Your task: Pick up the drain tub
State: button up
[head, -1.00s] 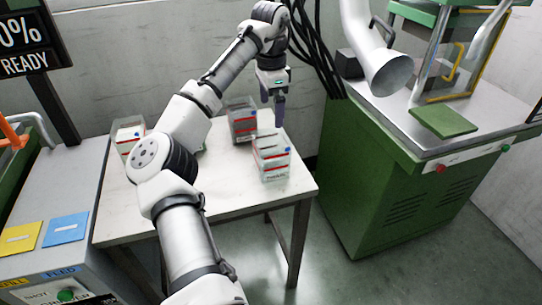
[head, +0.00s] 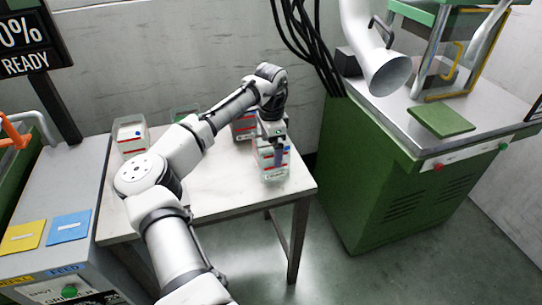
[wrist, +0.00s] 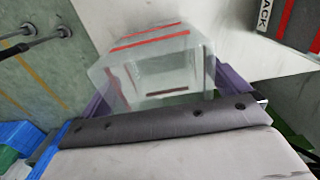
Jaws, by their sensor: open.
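A clear tub with red stripes (head: 273,172) stands near the right front edge of the white table. I cannot read a name on it, so I cannot confirm it is the drain tub. My gripper (head: 278,158) points down over this tub and covers part of it. In the wrist view the tub (wrist: 158,68) lies between the open purple fingers of my gripper (wrist: 162,85), one on each side. The gripper's dark body hides the near part of the tub. I cannot tell whether the fingers touch its walls.
Another tub (head: 243,130) stands close behind, partly hidden by my arm. A third clear tub (head: 130,133) is at the table's back left, with a green one (head: 184,113) beside it. The table (head: 225,185) is bare in the middle. A green machine (head: 385,180) stands right.

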jog(key=shift+f, duration=0.2)
jog(key=c, duration=0.9)
jog(key=shift+r, duration=0.1)
